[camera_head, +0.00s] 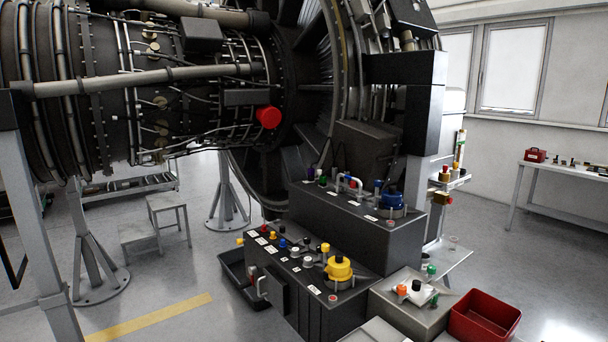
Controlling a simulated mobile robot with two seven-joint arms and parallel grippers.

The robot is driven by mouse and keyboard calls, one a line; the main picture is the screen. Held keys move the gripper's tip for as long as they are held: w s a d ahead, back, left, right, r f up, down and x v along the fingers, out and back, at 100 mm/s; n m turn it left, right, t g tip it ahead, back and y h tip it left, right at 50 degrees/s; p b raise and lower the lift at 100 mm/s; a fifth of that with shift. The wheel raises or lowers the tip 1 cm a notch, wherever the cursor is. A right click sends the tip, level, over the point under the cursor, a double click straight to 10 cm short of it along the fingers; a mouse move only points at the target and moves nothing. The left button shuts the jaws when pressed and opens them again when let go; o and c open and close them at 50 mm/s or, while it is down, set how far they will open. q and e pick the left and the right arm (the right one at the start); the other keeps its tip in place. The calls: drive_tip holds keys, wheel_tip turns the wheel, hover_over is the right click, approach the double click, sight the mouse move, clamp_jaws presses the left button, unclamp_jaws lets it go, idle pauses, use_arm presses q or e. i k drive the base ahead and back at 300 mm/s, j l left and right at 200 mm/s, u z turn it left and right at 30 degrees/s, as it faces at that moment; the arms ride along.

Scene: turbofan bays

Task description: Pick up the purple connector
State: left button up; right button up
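A small dark purple connector (311,173) appears to stand upright at the back left of the upper dark box (345,225). It is small in the view, so its shape is hard to make out. A green connector (322,180) stands just to its right. Neither of my grippers is in view, and nothing touches the purple connector.
A lower dark box (312,310) in front carries several coloured connectors and a yellow cap (339,268). A blue cap (391,199) sits on the upper box. A red bin (484,317) is at the lower right. The turbofan (150,90) overhangs the left. Open floor lies front left.

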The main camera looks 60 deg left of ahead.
sight(310, 171)
drive_tip(key=u, duration=2.15)
drive_tip(key=k, duration=0.25)
